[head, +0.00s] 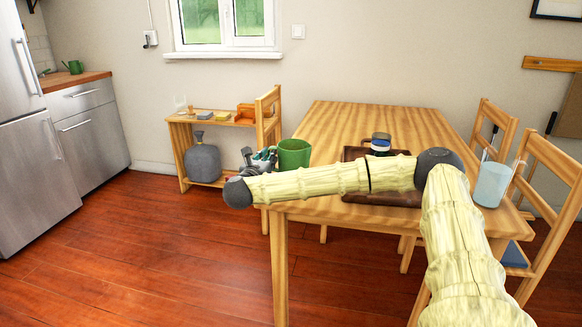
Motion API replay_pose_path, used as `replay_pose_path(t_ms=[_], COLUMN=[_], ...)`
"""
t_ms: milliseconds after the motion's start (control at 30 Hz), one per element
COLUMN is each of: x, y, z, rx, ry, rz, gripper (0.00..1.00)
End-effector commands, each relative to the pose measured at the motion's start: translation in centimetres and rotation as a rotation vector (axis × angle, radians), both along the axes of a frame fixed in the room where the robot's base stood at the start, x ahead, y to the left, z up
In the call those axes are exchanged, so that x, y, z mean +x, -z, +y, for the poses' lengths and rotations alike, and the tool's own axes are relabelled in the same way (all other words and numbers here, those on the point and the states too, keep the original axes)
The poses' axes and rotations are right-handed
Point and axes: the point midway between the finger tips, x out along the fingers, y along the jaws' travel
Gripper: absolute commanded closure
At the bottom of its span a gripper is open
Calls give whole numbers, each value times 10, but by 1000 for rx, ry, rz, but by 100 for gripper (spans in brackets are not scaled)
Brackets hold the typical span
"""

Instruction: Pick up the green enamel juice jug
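A green jug-like vessel (294,153) stands upright at the near left corner of the wooden table (345,125). Its lower part is partly hidden behind my arm, and no handle can be made out. My gripper (262,157) is just left of the green vessel, at the table's left edge. It is small and partly hidden by my wrist, so I cannot tell whether its fingers are open or touch the vessel. A smaller green can with a spout (74,67) stands far off on the kitchen counter at the left.
A dark tray (384,199) lies on the table with a dark and white jar (381,144) at it. A pale blue glass (491,184) stands at the right edge. A low shelf (181,135) holds a grey jug (202,162). Floor at left is clear.

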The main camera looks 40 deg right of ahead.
Motion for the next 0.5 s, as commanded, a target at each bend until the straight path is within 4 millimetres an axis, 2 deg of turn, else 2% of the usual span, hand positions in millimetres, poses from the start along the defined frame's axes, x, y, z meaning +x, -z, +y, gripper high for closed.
replay_pose_path(t_ms=[333, 367, 433, 500], x=[5, 5, 5, 5], y=[0, 0, 0, 0], z=[-6, -6, -6, -6], rx=[-1, -1, -1, -1], ry=[0, 0, 0, 0], rz=[-1, -1, -1, -1], gripper=[83, 85, 98, 100])
